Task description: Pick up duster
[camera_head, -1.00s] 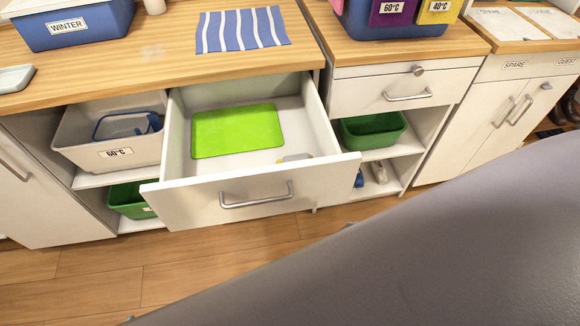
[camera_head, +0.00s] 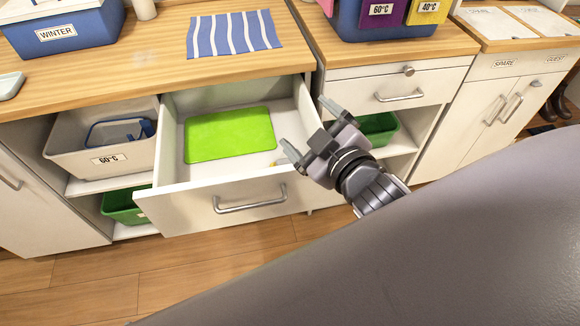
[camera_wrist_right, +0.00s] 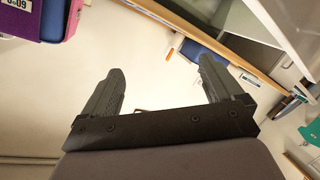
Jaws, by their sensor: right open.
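I cannot make out a duster for certain. The open drawer (camera_head: 172,187) holds a green mat (camera_head: 230,136). My right gripper (camera_head: 311,128) is open and empty over the drawer's right side wall. Its two spread fingers also show in the wrist view (camera_wrist_right: 160,66), with nothing between them. My left gripper is not in view.
A striped cloth (camera_head: 232,34) and a blue WINTER bin (camera_head: 58,35) are on the wooden counter. A grey 60°C bin (camera_head: 85,165) with a blue-framed item is left of the drawer. Green bins (camera_head: 122,206) sit on low shelves. A closed drawer (camera_head: 385,90) stands right.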

